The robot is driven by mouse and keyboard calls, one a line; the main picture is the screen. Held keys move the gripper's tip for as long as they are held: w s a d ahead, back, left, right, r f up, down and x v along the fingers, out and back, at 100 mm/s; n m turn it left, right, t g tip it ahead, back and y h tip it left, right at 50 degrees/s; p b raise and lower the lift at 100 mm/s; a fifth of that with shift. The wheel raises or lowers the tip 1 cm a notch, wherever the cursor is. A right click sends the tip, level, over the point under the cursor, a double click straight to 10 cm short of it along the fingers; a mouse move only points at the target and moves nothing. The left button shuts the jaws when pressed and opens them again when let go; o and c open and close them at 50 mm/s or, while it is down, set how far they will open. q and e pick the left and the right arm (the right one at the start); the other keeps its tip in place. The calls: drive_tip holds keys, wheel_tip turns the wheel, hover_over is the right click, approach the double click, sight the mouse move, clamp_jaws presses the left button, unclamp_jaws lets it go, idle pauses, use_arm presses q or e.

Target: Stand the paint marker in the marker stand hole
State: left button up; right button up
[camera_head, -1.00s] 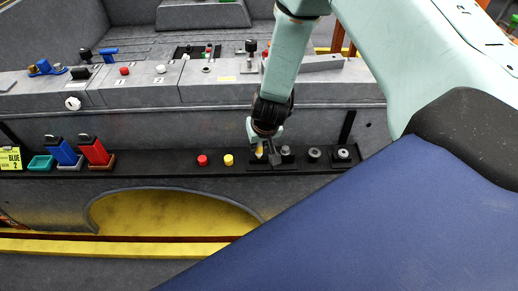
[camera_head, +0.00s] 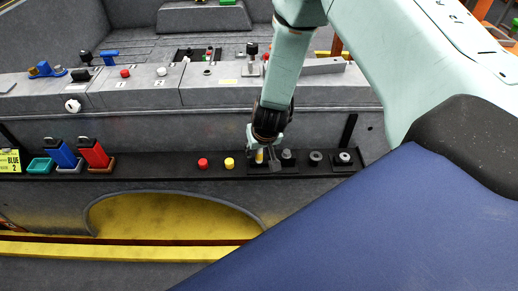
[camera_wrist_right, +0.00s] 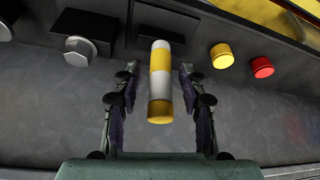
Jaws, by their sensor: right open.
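The paint marker (camera_wrist_right: 160,80) is a white and yellow banded cylinder in the right wrist view, lying between the open fingers. My right gripper (camera_wrist_right: 157,98) is open, one finger on each side of the marker with gaps showing. In the head view my right gripper (camera_head: 266,158) reaches down to the dark shelf. A black block (camera_wrist_right: 168,18) is behind the marker's far end. I cannot tell whether it is the marker stand, and no hole is visible. My left gripper is out of view.
Yellow (camera_head: 229,163) and red (camera_head: 203,163) knobs stand left of the gripper on the shelf. A grey knob (camera_head: 288,158) and other round fittings (camera_head: 315,157) are close on its right. Red (camera_head: 95,154) and blue (camera_head: 62,155) objects stand further left.

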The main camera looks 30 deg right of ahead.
drive_tip(key=shift+f+b, duration=0.15)
drive_tip(key=shift+b, duration=0.25)
drive_tip(key=d+p+v, duration=0.1)
drive_tip(key=p+v, duration=0.2)
drive_tip(key=v, duration=0.4)
drive_tip(key=s+a+f+n+g, duration=0.1)
drive_tip(key=s+a+f, duration=0.2)
drive_tip(key=s, duration=0.7)
drive_tip(key=s+a+f+n+g+y, duration=0.1)
drive_tip(key=s+a+f+g, duration=0.15)
drive_tip(key=s, duration=0.75)
drive_tip(key=s+a+f+n+g, duration=0.1)
drive_tip(key=s+a+f, duration=0.25)
drive_tip(key=s, duration=0.65)
wheel_tip(320, 180, down, 13)
drive_tip(key=b, duration=1.3)
drive_tip(key=shift+w+d+f, duration=0.2)
drive_tip(key=shift+w+d, duration=0.05)
drive_tip(key=shift+w, duration=0.05)
